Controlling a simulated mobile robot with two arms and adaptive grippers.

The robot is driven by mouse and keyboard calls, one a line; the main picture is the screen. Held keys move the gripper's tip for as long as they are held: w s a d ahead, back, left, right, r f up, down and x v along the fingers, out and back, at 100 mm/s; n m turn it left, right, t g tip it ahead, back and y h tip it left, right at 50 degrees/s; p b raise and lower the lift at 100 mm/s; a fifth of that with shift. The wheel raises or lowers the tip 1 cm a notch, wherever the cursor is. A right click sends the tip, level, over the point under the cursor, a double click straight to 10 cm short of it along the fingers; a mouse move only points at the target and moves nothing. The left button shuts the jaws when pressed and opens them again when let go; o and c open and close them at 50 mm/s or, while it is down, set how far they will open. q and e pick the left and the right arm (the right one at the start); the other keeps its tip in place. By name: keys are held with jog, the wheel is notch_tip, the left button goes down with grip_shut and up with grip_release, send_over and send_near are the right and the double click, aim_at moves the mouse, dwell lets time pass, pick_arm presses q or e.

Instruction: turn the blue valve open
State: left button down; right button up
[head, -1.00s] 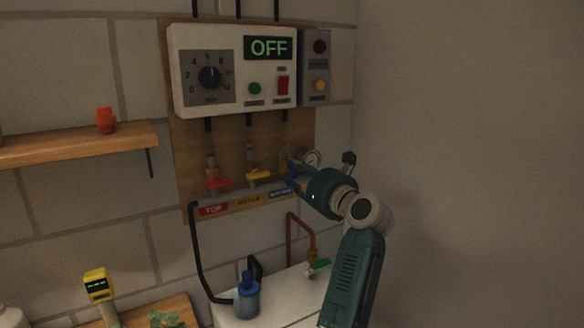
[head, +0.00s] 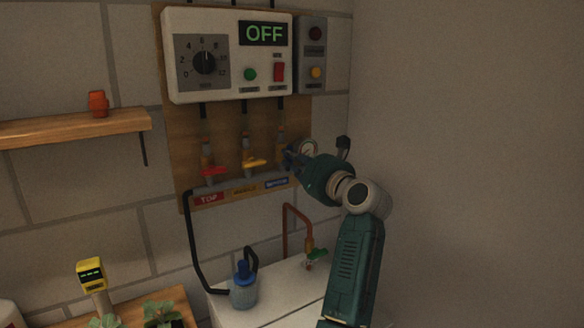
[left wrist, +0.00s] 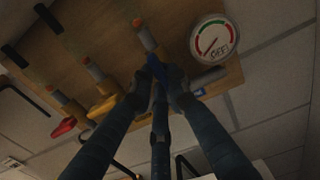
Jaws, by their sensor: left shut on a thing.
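The blue valve is on the rightmost of three pipes under the control box. In the left wrist view its blue handle (left wrist: 155,69) shows between the fingertips. My left gripper (head: 291,154) is at this valve and shut on the handle; the fingertips also show in the left wrist view (left wrist: 158,82). In the head view the gripper hides most of the handle, and I cannot tell its exact angle. The red valve (head: 213,172) and yellow valve (head: 254,163) stand to its left, with handles crosswise. My right gripper is not in view.
The pressure gauge (left wrist: 213,39) sits close to the right of the blue valve. The control box (head: 220,85) above reads OFF. A wooden shelf (head: 60,130) is at left. A blue-topped pump (head: 243,288) and green-handled tap (head: 316,258) are below.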

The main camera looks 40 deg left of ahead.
pick_arm(q)
jog(key=shift+f, duration=0.1)
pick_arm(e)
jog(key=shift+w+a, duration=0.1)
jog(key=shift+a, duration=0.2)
pick_arm(q)
jog(key=c, duration=1.7)
grip_release()
jog(key=v, duration=0.7)
jog(key=shift+d, duration=0.2)
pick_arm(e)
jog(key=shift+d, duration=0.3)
